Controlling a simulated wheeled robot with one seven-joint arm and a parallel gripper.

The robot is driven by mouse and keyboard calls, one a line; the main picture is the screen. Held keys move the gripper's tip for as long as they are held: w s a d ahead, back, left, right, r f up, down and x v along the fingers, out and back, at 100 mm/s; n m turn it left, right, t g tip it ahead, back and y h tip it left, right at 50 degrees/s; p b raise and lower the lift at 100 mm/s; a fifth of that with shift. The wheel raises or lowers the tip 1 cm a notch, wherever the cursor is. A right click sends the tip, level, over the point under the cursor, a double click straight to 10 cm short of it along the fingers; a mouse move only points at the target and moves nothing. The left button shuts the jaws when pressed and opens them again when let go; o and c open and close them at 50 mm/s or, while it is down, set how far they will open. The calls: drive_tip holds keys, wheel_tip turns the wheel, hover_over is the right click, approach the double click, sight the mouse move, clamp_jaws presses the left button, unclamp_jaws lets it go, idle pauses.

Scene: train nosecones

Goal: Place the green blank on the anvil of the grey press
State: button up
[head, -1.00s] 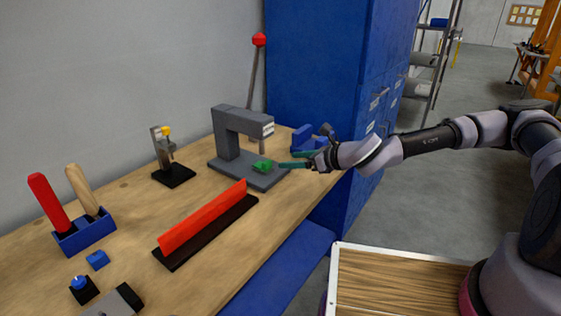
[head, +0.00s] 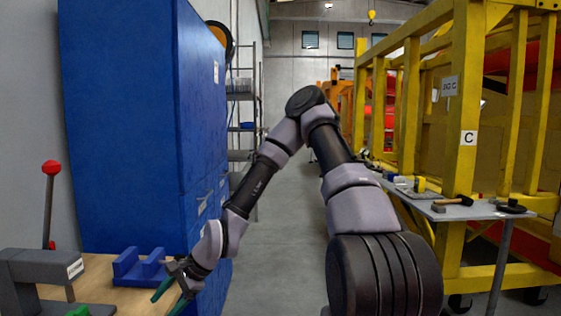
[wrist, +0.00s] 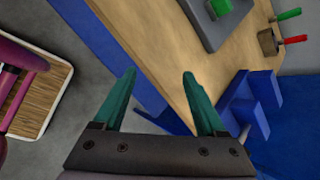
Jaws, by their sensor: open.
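The green blank (head: 78,311) sits on the base of the grey press (head: 40,268), low at the left edge of the head view. In the wrist view the blank (wrist: 219,8) lies on the press's grey base plate (wrist: 208,32), cut by the top edge. I cannot tell how squarely it rests on the anvil. My gripper (head: 171,298) is open and empty, to the right of the press by the bench's front edge. Its two teal fingers (wrist: 159,76) stand apart in the wrist view, clear of the blank.
A blue fixture (head: 138,267) stands on the wooden bench (head: 112,295) near my gripper. A tall blue cabinet (head: 130,130) rises behind it. A red-knobbed lever (head: 50,200) stands behind the press. A yellow frame (head: 465,130) and a tool table are on the right; the aisle between is clear.

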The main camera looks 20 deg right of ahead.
drive_tip(key=w+d+r+n+t+h, duration=0.2)
drive_tip(key=d+r+n+h, duration=0.4)
drive_tip(key=d+r, duration=1.05)
drive_tip(key=s+d+r+n+t, duration=0.1)
drive_tip(key=s+d+r, duration=0.4)
drive_tip(key=r, duration=0.5)
drive_tip(key=s+d+r+n+t, duration=0.1)
drive_tip(key=s+d+r, duration=0.3)
drive_tip(key=s+r, duration=0.5)
drive_tip(key=shift+d+r+t, duration=0.4)
drive_tip(key=shift+r+t, duration=0.3)
